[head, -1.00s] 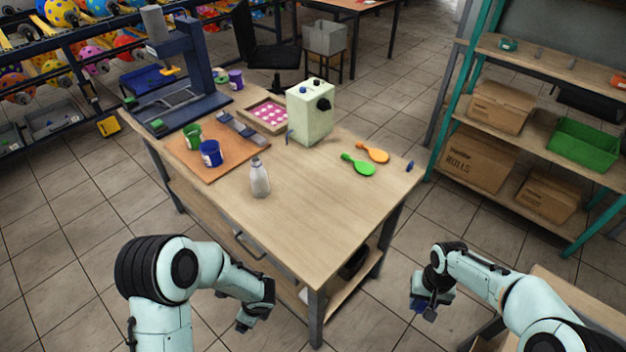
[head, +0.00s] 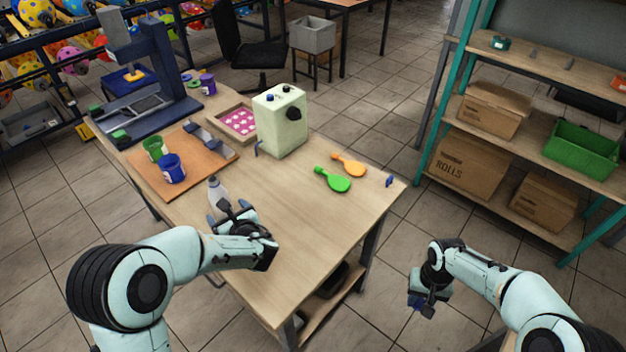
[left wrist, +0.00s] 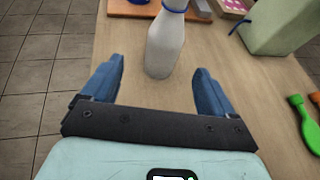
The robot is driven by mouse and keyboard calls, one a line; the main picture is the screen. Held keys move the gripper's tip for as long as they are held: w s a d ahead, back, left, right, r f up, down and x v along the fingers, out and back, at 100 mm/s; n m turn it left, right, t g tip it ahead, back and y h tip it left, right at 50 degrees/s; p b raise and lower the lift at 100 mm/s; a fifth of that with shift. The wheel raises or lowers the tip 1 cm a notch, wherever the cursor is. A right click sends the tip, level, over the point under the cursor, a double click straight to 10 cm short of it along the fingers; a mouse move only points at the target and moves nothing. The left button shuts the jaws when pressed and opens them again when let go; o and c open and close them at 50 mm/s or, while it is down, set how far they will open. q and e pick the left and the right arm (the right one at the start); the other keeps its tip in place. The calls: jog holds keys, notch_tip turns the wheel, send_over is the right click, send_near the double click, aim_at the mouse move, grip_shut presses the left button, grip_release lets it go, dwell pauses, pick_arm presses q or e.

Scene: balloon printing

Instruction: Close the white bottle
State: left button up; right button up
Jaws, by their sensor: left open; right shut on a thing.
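The white bottle (head: 219,188) stands upright on the wooden table (head: 290,215), in front of the orange-brown board. It also shows in the left wrist view (left wrist: 165,46), where a blue band is near its top; its very top is cut off. My left gripper (head: 232,209) is open close to the bottle, over the table. In the left wrist view the bottle stands ahead, between the lines of its two blue fingers, not gripped. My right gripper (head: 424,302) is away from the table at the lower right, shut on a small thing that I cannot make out.
A green paint cup (head: 154,148) and a blue cup (head: 172,169) stand on the board behind the bottle. A pale green box (head: 279,122) stands further right. Green (head: 332,180) and orange (head: 349,164) paddles lie near the right edge. The table's front part is clear.

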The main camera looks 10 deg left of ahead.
aim_at(218, 198)
jog(key=shift+w+d, duration=0.15)
jog(key=shift+w, duration=0.15)
pick_arm(q)
jog(key=shift+w+d, duration=0.1)
jog(key=shift+w, duration=0.15)
jog(key=shift+s, duration=0.15)
pick_arm(e)
jog(key=shift+s, duration=0.2)
pick_arm(q)
jog(key=shift+x, duration=3.45)
pick_arm(e)
jog(key=shift+w+r, duration=0.1)
jog(key=shift+r, duration=0.2)
pick_arm(q)
jog(key=p+x, duration=0.1)
jog(key=x, duration=0.4)
jog(key=shift+f, duration=0.2)
pick_arm(e)
jog(key=shift+w+r, duration=0.1)
jog(key=shift+r, duration=0.35)
